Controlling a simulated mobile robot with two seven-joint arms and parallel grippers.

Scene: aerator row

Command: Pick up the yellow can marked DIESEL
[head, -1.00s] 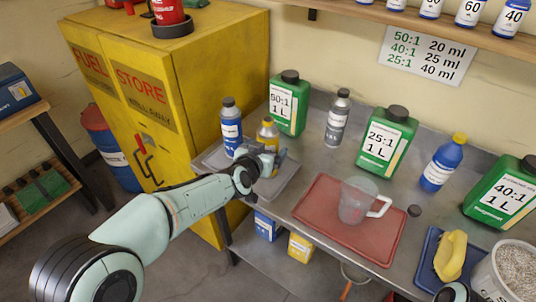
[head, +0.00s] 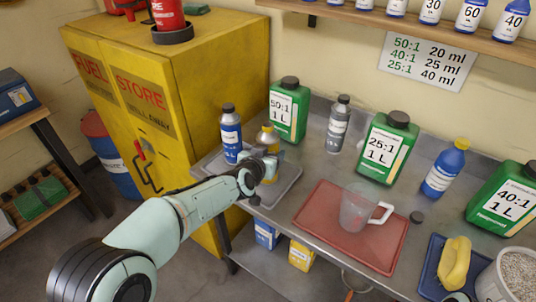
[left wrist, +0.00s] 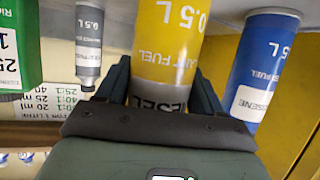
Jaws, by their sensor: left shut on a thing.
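The yellow can (head: 268,137) stands upright over the grey tray (head: 286,186) at the left end of the metal bench. My left gripper (head: 262,165) is shut around its lower body. In the left wrist view the can (left wrist: 168,35) appears upside down between the fingers of my left gripper (left wrist: 160,92), with the end of the word DIESEL readable on its pale band. The gripper hides the can's base, so I cannot tell whether it touches the tray. My right gripper is not in view.
A blue bottle (head: 231,135) stands close left of the can. A green 50:1 jug (head: 288,112) and a grey bottle (head: 337,125) stand behind and right. A red tray (head: 330,240) holds a clear measuring jug (head: 355,208). The yellow fuel cabinet (head: 215,70) rises at the left.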

